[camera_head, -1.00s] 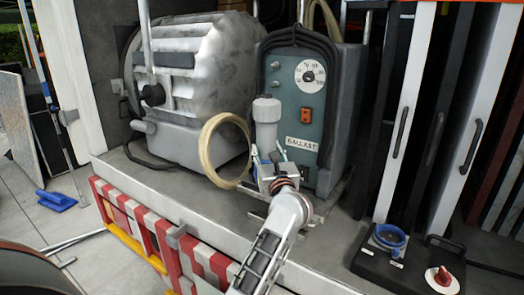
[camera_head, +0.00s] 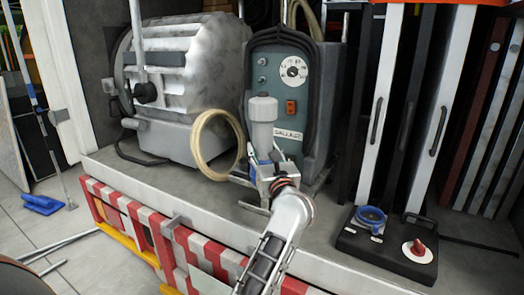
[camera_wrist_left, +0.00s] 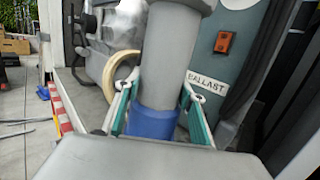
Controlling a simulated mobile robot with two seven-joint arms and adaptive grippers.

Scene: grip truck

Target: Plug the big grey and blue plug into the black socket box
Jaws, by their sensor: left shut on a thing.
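The big grey and blue plug (camera_head: 263,112) stands upright in my left gripper (camera_head: 264,158), in front of the ballast unit. The left wrist view shows the plug's grey body (camera_wrist_left: 168,60) and blue collar (camera_wrist_left: 152,123) between the two fingers of the left gripper (camera_wrist_left: 155,100), which are shut on it. The black socket box (camera_head: 355,240) sits on the truck bed at the lower right. It has a blue round socket (camera_head: 371,217) with its lid up and a red knob (camera_head: 418,248). The gripper and plug are well to the left of the box. My right gripper is out of view.
The ballast unit (camera_head: 330,85) stands close behind the plug. A large silver lamp (camera_head: 195,65) and a coiled tan cable (camera_head: 197,150) are to the left. White uprights (camera_head: 380,105) rise behind the socket box. Bare truck bed (camera_head: 318,220) lies between gripper and box.

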